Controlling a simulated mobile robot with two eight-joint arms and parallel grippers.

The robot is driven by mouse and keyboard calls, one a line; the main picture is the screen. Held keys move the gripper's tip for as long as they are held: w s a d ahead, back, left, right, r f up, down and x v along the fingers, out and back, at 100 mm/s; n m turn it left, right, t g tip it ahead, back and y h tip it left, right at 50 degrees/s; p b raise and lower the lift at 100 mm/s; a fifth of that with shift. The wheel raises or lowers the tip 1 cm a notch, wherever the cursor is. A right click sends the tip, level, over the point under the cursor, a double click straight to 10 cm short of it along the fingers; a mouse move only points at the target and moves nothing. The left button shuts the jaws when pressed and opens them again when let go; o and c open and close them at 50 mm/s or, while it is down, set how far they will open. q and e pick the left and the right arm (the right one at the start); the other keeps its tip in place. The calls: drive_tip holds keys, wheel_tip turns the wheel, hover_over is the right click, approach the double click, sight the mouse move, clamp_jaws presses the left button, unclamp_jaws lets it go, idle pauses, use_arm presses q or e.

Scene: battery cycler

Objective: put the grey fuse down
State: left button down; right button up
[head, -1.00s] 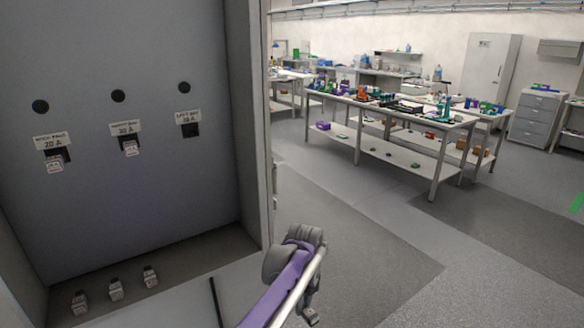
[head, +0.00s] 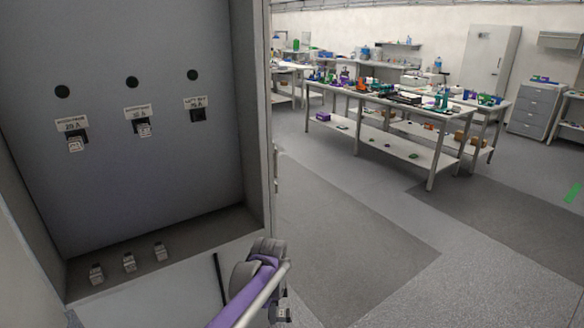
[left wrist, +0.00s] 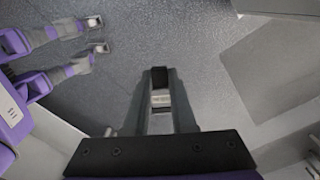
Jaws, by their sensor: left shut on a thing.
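My left gripper (left wrist: 160,103) is shut on the grey fuse (left wrist: 161,99), which has a dark end and a pale label, in the left wrist view. It holds the fuse above the grey floor. In the head view my left arm shows at the bottom centre, outside the open cabinet (head: 256,130) and to the right of its ledge. The gripper is low and partly cut off there. My right gripper is not in view in the head picture.
The cabinet's back panel has two seated fuses (head: 76,145) and (head: 144,130) and a dark empty slot (head: 198,115) at right. The floor at right is clear; workbenches (head: 400,108) stand far back.

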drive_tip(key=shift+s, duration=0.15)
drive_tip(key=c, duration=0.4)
use_arm(q)
drive_tip(key=s+a+f+n, duration=0.3)
drive_tip(key=a+n, duration=0.3)
drive_tip(key=n, duration=0.3)
drive_tip(key=s+a+f+n, duration=0.4)
drive_tip(key=a+n, duration=0.2)
drive_tip(key=n, duration=0.3)
drive_tip(key=shift+a+f, duration=0.25)
drive_tip(key=shift+a, duration=0.05)
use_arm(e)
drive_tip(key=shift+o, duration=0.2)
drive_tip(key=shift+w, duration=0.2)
